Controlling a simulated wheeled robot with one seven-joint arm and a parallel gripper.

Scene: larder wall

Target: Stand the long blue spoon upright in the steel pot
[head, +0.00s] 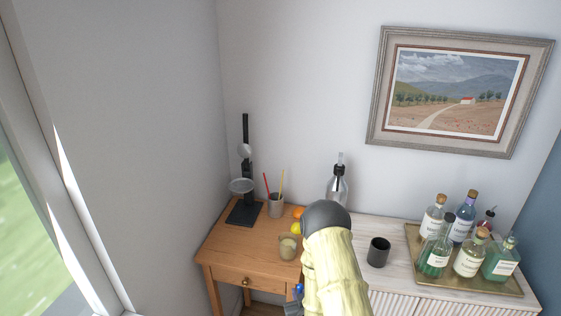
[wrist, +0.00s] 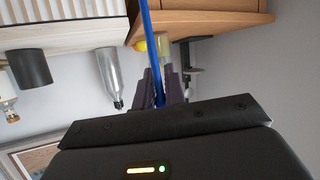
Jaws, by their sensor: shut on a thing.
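The long blue spoon (wrist: 148,35) is held between the fingers of my gripper (wrist: 161,88) in the wrist view. Its thin handle runs up out of the top of that frame, so its far end is hidden. In the head view my gripper (head: 294,303) is low, at the bottom edge in front of the wooden table, mostly behind my arm; a bit of blue (head: 298,289) shows there. A greyish pot (head: 276,207), which looks like the steel pot, stands at the back of the table with a red and a yellow stick in it. My gripper is apart from it.
A beige cup (head: 288,249), lemon (head: 295,228) and orange (head: 298,212) lie between my arm and the pot. A black stand (head: 243,213) is left of it. A glass bottle (head: 338,188), dark cup (head: 379,252) and bottle tray (head: 464,290) are to the right.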

